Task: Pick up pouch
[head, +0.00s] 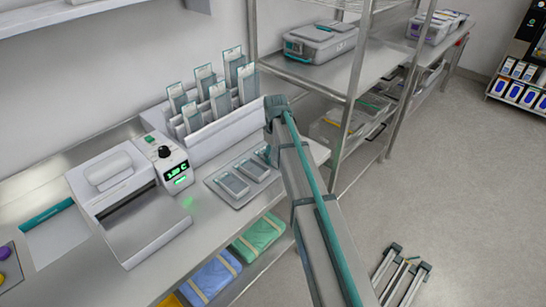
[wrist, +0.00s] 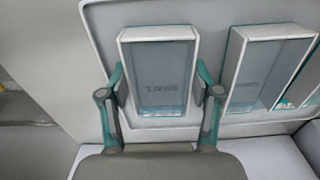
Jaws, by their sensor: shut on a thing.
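In the wrist view, a flat clear pouch (wrist: 160,75) with a pale rim and dark lettering lies between the two teal fingertips of my gripper (wrist: 159,82). The fingers are shut on its two side edges. It is over the pale tray (wrist: 215,17); I cannot tell whether it still touches it. Another pouch (wrist: 262,75) lies to its right, with part of a third at the picture's edge. In the head view, the grey tray (head: 212,186) on the bench shows two pouches, one of them here (head: 232,184); my arm mostly hides the gripper and the held pouch.
A white sealing machine (head: 118,190) with a green display stands left of the tray. A rack (head: 215,130) of upright pouches stands behind it. A metal shelf unit (head: 350,100) with boxes is at the right. Blue and green packs (head: 212,277) lie on the lower shelf.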

